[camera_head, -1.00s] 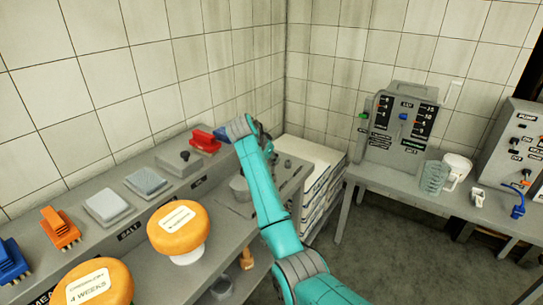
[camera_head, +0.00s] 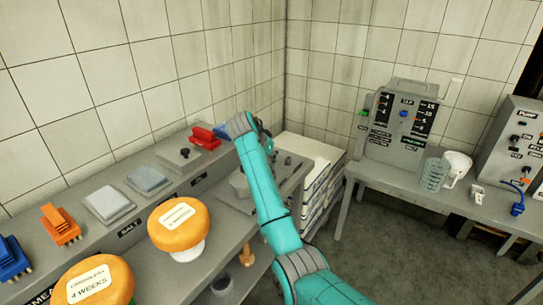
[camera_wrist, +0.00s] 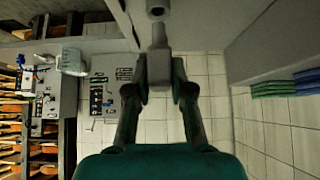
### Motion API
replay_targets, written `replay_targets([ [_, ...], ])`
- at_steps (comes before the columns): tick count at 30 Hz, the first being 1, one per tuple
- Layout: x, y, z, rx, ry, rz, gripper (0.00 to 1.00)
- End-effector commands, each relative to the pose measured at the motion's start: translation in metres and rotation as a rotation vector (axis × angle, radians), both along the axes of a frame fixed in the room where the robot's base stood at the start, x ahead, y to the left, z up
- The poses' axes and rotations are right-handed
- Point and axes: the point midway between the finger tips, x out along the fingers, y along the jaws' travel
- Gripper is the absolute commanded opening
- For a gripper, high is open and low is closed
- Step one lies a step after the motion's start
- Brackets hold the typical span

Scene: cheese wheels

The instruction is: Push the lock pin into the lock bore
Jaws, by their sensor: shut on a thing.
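In the wrist view my gripper (camera_wrist: 158,92) is shut on a grey block-like piece with a narrower stem, which looks like the lock pin (camera_wrist: 159,66). The stem points to the top of the picture. Just beyond it is a grey round part with a dark hole, which looks like the lock bore (camera_wrist: 157,10). The stem is close to that part; I cannot tell whether its tip touches it or lines up exactly. In the head view my gripper (camera_head: 262,135) is at the far end of the bench, mostly hidden behind my wrist, and the pin is hidden.
Orange cheese wheels (camera_head: 180,224) stand at the near left of the grey bench (camera_head: 215,215). White stacked boxes (camera_head: 318,160) stand behind. A side table (camera_head: 410,185) holds a dial panel and jugs.

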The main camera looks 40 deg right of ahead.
Motion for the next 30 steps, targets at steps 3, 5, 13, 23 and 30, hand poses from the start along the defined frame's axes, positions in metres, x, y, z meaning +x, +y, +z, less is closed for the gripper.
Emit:
replay_targets([
  [3, 0.0, 0.0, 0.0, 0.0, 0.0, 0.0, 0.0],
  [5, 0.0, 0.0, 0.0, 0.0, 0.0, 0.0, 0.0],
  [13, 0.0, 0.0, -0.001, 0.0, 0.0, 0.0, 0.0],
  [23, 0.0, 0.0, -0.008, 0.0, 0.001, 0.0, 0.0],
  [30, 0.0, 0.0, -0.014, 0.0, 0.001, 0.001, 0.0],
])
